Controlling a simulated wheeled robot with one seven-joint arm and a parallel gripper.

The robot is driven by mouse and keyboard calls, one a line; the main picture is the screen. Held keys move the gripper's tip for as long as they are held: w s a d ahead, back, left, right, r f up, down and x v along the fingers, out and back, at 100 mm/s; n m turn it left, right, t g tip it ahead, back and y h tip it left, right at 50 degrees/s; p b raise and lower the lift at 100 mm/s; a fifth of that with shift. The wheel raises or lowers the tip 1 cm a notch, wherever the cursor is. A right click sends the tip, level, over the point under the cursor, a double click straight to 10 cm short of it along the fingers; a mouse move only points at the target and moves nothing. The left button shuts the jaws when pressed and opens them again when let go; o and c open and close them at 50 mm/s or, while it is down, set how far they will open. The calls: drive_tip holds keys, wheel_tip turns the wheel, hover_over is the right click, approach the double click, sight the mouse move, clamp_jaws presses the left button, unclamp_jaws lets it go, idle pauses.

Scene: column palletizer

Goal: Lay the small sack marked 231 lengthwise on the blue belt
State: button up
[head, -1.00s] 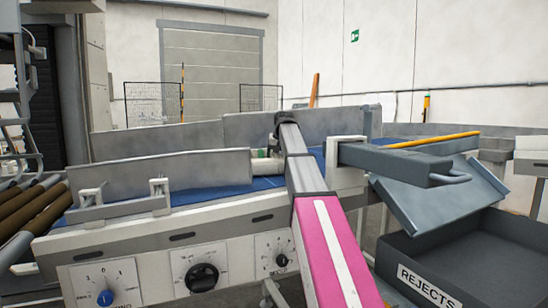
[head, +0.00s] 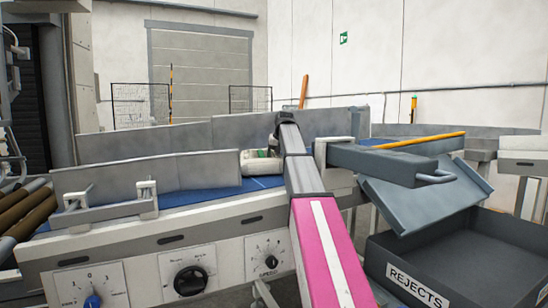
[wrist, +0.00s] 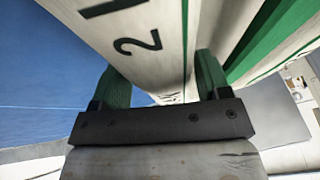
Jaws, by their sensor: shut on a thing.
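The small sack is pale with dark print and green edging. In the wrist view the sack (wrist: 155,30) fills the top middle; a "2" and part of another mark show, the rest of the number is cut off. My gripper (wrist: 160,68) is shut on the sack, with a green finger on either side. In the head view the sack (head: 258,164) shows just left of my arm, over the blue belt (head: 215,189), partly hidden by the arm. I cannot tell whether it touches the belt. My gripper's fingers are hidden in the head view.
Grey side guards (head: 150,177) line the belt. A grey bar with a handle (head: 385,163) stands right of my arm. A tilted grey chute (head: 425,195) leads towards the dark REJECTS bin (head: 470,250). Control dials (head: 190,280) are on the front panel. Rollers (head: 22,222) are at left.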

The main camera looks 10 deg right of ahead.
drive_tip(key=shift+w+d+r, duration=0.1)
drive_tip(key=shift+d, duration=0.55)
drive_tip(key=shift+w+d+r, duration=0.1)
drive_tip(key=shift+d, duration=0.5)
drive_tip(key=m+h, duration=0.1)
drive_tip(key=m, duration=0.2)
drive_tip(key=shift+h, duration=0.3)
drive_tip(key=shift+f+m+h, duration=0.1)
drive_tip(key=shift+m+h, duration=0.3)
drive_tip(key=shift+m, duration=0.9)
drive_tip(key=shift+m, duration=0.6)
drive_tip(key=m+g+h, duration=0.1)
drive_tip(key=m, duration=0.2)
drive_tip(key=shift+h, duration=0.3)
drive_tip(key=shift+s+m, duration=0.1)
drive_tip(key=shift+m, duration=0.6)
